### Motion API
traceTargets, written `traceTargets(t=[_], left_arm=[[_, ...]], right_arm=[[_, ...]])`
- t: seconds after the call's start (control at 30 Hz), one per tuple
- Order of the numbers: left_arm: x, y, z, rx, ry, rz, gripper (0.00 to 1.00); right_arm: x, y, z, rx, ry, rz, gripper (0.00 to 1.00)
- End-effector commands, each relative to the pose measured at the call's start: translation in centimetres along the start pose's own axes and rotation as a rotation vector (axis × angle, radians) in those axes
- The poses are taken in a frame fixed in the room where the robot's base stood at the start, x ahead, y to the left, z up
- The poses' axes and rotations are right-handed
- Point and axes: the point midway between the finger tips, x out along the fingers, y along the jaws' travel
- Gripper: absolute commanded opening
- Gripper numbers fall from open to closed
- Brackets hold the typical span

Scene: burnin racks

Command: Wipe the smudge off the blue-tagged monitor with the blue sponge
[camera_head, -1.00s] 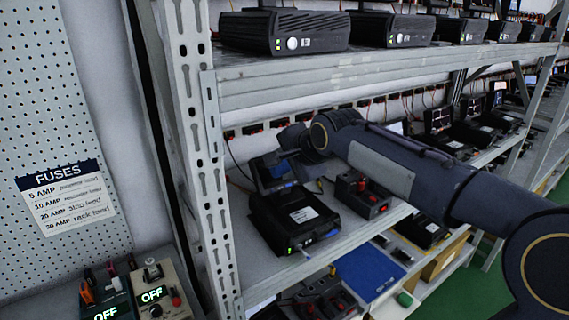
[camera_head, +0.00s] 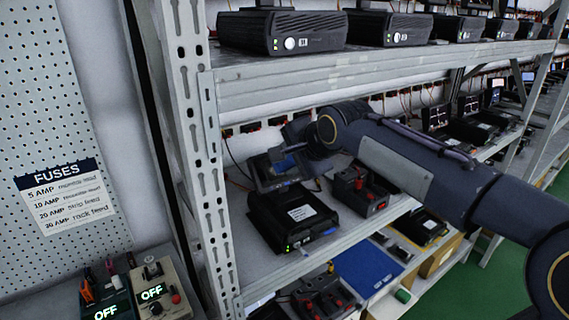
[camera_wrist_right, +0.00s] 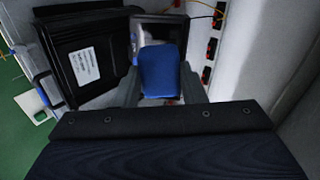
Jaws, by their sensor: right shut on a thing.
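The blue sponge (camera_wrist_right: 160,70) is between the fingers of my right gripper (camera_wrist_right: 161,88), which is shut on it. In the head view the right gripper (camera_head: 290,150) reaches over the middle shelf, with a bit of blue sponge at its tip. The monitor (camera_head: 268,176) stands at the back of the shelf behind a black unit, and its dark frame also shows in the right wrist view (camera_wrist_right: 137,27). The sponge is right in front of its screen; I cannot tell whether they touch. A greyish patch shows on the screen; the sponge partly covers it. My left gripper is not in view.
A black unit (camera_head: 292,216) with a white label sits in front of the monitor. A dark box with red posts (camera_head: 358,190) stands to its right. The metal rack upright (camera_head: 205,150) is at the left, and the upper shelf (camera_head: 380,65) holds several black units.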

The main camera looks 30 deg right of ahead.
Motion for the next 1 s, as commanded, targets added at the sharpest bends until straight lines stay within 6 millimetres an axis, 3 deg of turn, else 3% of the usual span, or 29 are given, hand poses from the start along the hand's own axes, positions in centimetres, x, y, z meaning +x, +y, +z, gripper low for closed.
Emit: traceTargets(t=[0.17,0.7,1.0], left_arm=[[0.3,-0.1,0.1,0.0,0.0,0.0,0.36],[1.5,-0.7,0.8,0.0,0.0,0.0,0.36],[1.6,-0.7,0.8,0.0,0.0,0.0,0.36]], right_arm=[[0.8,0.1,0.0,0.0,0.0,0.001,0.19],[6.2,0.1,0.0,0.0,0.0,0.001,0.19],[6.8,0.0,0.0,0.0,0.0,0.0,0.19]])
